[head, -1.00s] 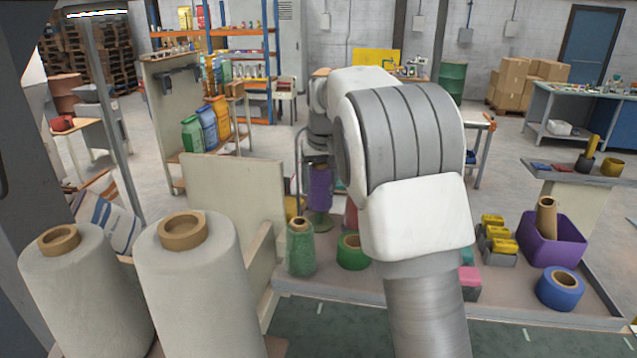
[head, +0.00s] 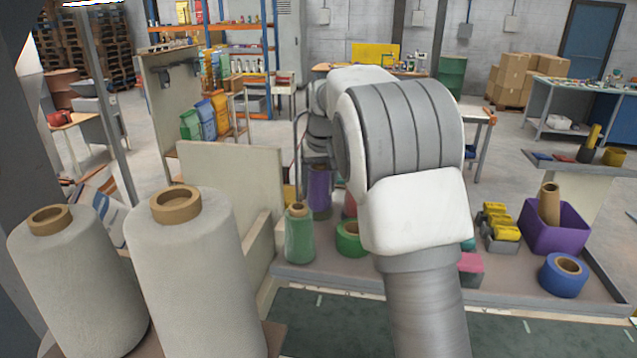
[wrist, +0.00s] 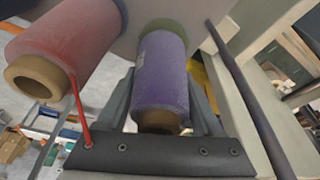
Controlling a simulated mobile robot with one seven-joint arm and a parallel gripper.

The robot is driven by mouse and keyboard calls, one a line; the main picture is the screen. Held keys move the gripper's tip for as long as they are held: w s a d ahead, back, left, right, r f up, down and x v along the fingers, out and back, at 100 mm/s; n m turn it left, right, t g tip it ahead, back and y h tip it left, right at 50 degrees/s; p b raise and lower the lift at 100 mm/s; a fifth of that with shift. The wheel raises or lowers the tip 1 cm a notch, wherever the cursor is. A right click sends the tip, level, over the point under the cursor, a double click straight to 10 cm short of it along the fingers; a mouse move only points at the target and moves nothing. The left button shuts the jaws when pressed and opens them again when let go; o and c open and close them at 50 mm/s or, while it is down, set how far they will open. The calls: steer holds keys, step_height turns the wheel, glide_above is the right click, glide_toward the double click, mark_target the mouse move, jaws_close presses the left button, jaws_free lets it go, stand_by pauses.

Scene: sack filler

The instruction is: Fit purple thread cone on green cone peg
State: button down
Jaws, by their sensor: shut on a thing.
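The purple thread cone (head: 319,188) is upright in the head view, under my gripper at the back of the bench. In the wrist view the purple cone (wrist: 161,78) sits between the two grey fingers of my gripper (wrist: 161,100), which is shut on it. Its brown core end faces the camera. A green round part (wrist: 161,27), seemingly the base of the green cone peg, shows just past the cone's far end, in line with it. The peg's shaft is hidden, and I cannot tell whether the cone rests on the base.
A red cone (wrist: 62,48) stands close beside the purple one. A green cone (head: 299,236) and green roll (head: 350,239) stand in front. A cream board (head: 235,190) is at left, with large grey cones (head: 190,270). A purple bin (head: 555,235) is at right.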

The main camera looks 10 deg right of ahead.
steer(key=shift+f, duration=0.3)
jaws_free()
